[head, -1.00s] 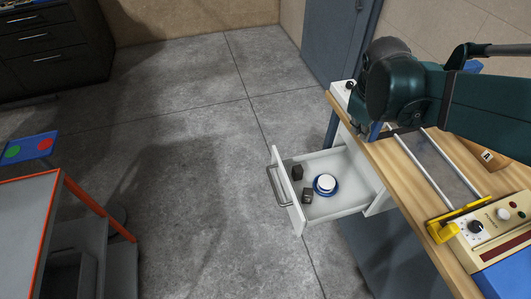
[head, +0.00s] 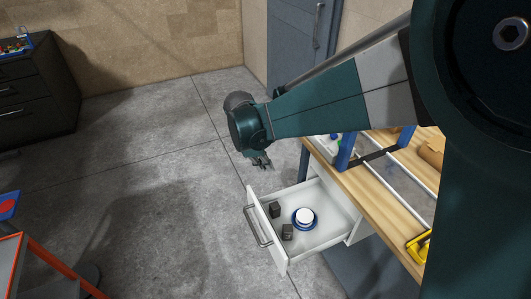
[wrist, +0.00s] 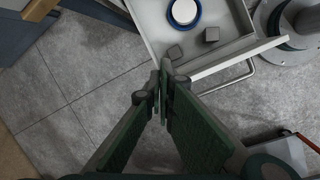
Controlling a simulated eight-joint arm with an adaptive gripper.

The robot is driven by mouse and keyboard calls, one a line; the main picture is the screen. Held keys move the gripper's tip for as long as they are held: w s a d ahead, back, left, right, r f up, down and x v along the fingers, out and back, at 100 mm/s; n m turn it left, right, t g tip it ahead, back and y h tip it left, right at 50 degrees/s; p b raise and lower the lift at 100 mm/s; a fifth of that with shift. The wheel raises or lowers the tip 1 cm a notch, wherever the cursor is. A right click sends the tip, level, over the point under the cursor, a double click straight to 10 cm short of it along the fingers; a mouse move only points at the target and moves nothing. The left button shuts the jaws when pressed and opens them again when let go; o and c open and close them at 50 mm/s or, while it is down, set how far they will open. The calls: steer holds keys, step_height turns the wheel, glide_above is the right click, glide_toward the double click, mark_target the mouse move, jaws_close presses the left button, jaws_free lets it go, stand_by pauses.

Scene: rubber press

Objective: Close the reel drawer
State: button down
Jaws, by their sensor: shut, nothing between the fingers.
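The white reel drawer (head: 322,232) stands pulled out from under the wooden workbench in the head view. Its front panel (head: 266,228) has a metal bar handle (head: 257,227) facing left. A white-and-blue reel (head: 304,217) and two dark blocks (head: 275,209) lie inside. My gripper (head: 264,166) is above and beyond the drawer's far front corner, apart from it, pointing down. In the wrist view the fingers of my gripper (wrist: 163,92) are shut and empty. The drawer's front panel (wrist: 235,57) and handle (wrist: 228,82) show just past the fingertips, to the right.
The wooden bench top (head: 372,193) with a metal-railed fixture is right of the drawer. A blue-grey cabinet (head: 300,45) stands behind. Open concrete floor (head: 165,200) lies left of the drawer. An orange-edged cart (head: 50,262) stands at lower left.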

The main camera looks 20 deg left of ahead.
steer(key=s+a+f+n, duration=0.3)
steer(key=a+f, duration=0.3)
steer(key=a, duration=0.2)
steer(key=s+a+f+n+h, duration=0.1)
steer(key=s+a+f+n, duration=0.1)
steer(key=a+f, duration=0.5)
steer(key=shift+s+a+f+n+h, duration=0.35)
steer(key=shift+s+a, duration=0.4)
steer(key=shift+a, duration=0.25)
steer(key=shift+r, duration=0.1)
steer(key=w+d+f+b, duration=0.2)
steer(key=w+d+f, duration=0.3)
steer(key=f, duration=0.4)
steer(key=shift+w+d+f+b, duration=0.15)
steer(key=shift+w+d+b, duration=0.1)
steer(key=shift+b, duration=0.1)
steer(key=shift+w+d, duration=0.1)
